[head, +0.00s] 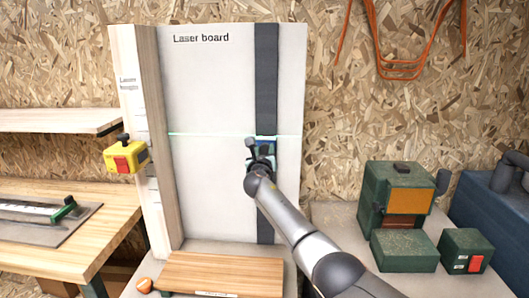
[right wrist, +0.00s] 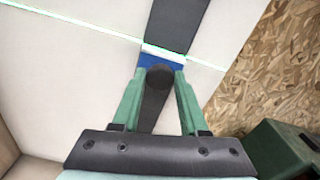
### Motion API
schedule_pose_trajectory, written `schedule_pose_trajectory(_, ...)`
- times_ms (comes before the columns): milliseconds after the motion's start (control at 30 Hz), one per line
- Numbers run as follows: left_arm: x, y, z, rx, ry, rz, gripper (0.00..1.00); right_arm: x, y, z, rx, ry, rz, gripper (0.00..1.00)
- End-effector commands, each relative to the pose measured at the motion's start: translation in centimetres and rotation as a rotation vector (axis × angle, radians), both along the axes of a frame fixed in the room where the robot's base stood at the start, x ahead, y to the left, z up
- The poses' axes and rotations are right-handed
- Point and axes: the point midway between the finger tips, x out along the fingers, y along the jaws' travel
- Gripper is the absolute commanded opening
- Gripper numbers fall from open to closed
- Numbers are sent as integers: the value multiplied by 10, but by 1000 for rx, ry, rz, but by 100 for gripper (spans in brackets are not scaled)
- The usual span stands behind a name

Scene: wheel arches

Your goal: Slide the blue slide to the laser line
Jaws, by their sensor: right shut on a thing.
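The white laser board (head: 210,90) stands upright with a dark vertical track (head: 266,80) on its right side. A thin green laser line (head: 205,134) runs across the board. The blue slide (right wrist: 163,62) sits on the track; its white upper edge is close to the laser line in the right wrist view, and a dark round knob (right wrist: 160,78) sticks out from it. In the head view the slide is mostly hidden. My right gripper (head: 260,150) is shut on the slide's knob, which shows between its green fingers in the right wrist view (right wrist: 160,84). My left gripper is not in view.
A yellow box with a red front (head: 124,158) is mounted at the board's left edge. A wooden plank (head: 222,272) lies at the board's foot. Green machines (head: 402,195) stand on the bench to the right. A workbench (head: 80,215) is at the left.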

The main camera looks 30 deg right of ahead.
Motion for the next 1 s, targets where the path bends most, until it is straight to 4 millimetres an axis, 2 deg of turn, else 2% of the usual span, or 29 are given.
schedule_pose_trajectory(133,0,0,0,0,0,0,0,0,-1,2,-1,-3,-1,0)
schedule_pose_trajectory(167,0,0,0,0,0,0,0,0,-1,2,-1,-3,-1,44)
schedule_pose_trajectory(433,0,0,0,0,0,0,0,0,-1,1,0,-2,-1,74)
schedule_pose_trajectory(767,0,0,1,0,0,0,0,-1,1,0,0,0,0,74)
schedule_pose_trajectory(1000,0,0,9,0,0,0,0,-13,8,1,0,-1,0,74)
